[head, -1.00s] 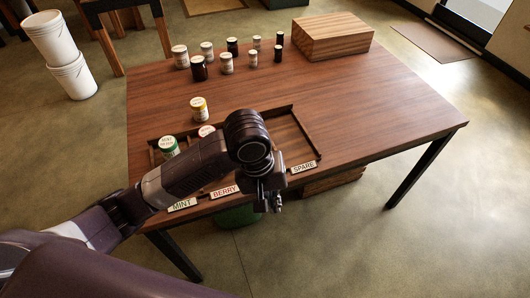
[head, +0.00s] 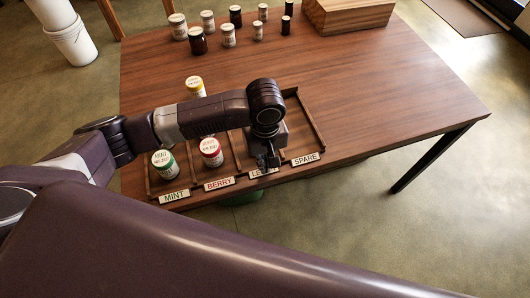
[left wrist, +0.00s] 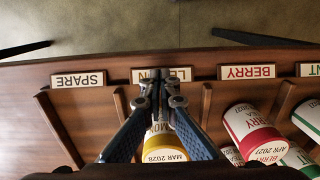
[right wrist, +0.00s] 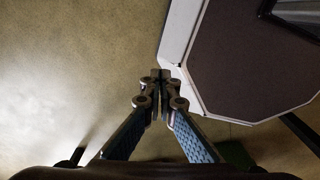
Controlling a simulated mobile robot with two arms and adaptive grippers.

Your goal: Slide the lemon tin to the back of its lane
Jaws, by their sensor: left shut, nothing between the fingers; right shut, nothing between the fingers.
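The lemon tin (left wrist: 163,148), white with a yellow band, is in the lemon lane in the left wrist view, partly hidden by my fingers. My left arm hides it in the head view. My left gripper (head: 268,161) is shut and empty, pointing down at the front of the lemon lane. Its fingertips (left wrist: 160,90) are on the label side of the tin; I cannot tell if they touch it. The LEMON label (head: 262,171) is partly covered. My right gripper (right wrist: 160,88) is shut and empty above the floor.
A green-lidded mint tin (head: 163,162) and a red-lidded berry tin (head: 211,151) stand in neighbouring lanes. The spare lane (head: 297,140) looks empty. A yellow-lidded tin (head: 195,86) stands behind the rack. Several jars and a wooden box (head: 348,15) are at the table's back.

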